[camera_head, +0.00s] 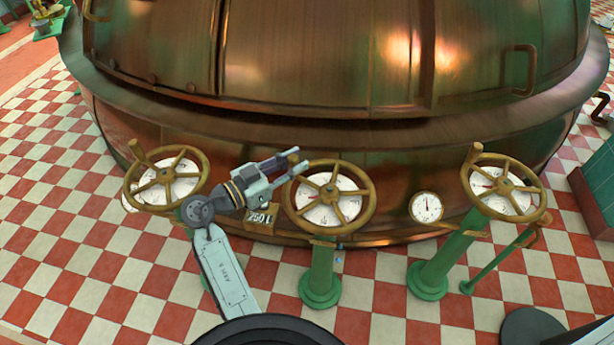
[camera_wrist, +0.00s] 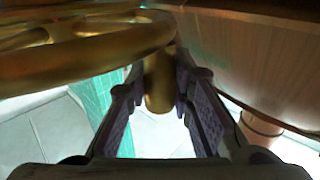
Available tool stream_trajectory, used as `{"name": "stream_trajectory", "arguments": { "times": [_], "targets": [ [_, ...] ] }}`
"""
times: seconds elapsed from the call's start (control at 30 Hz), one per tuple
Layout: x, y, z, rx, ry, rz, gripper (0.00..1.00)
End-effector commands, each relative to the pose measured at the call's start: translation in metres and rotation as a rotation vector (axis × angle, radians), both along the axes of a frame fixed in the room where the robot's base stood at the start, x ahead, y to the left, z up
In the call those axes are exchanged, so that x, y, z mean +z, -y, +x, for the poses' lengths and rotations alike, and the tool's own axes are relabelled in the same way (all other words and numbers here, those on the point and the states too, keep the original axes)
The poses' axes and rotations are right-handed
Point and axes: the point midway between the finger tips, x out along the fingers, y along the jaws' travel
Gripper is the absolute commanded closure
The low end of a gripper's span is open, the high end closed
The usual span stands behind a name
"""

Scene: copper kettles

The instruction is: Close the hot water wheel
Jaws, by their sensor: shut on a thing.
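Three brass handwheels with white dial faces stand in front of a copper kettle: a left wheel (camera_head: 165,179), a middle wheel (camera_head: 328,197) and a right wheel (camera_head: 503,187). I cannot read which is the hot water one. My gripper (camera_head: 295,160) is at the upper left rim of the middle wheel. In the wrist view, a brass knob handle (camera_wrist: 159,88) stands between my two dark ridged fingers, which are closed on it. The wheel's rim (camera_wrist: 90,57) passes just left of the fingers. The middle wheel's knob is hidden by my gripper in the head view.
The copper kettle (camera_head: 300,60) rises close behind the wheels. Green pedestals (camera_head: 320,280) carry the wheels. A small round gauge (camera_head: 426,207) and a number counter (camera_head: 261,219) sit on the kettle's lower front. The red and white tiled floor (camera_head: 100,260) is open at the left front.

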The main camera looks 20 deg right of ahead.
Motion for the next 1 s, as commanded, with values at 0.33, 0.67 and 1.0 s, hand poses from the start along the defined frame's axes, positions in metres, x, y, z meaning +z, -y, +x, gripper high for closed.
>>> {"name": "stream_trajectory", "arguments": {
  "times": [0.33, 0.67, 1.0],
  "targets": [
    [-0.005, 0.006, 0.023, -0.131, -0.001, 0.004, 1.00],
    [0.000, 0.010, 0.025, -0.126, -0.005, 0.003, 1.00],
    [0.001, 0.010, 0.025, -0.125, -0.003, 0.003, 0.63]
  ]
}}
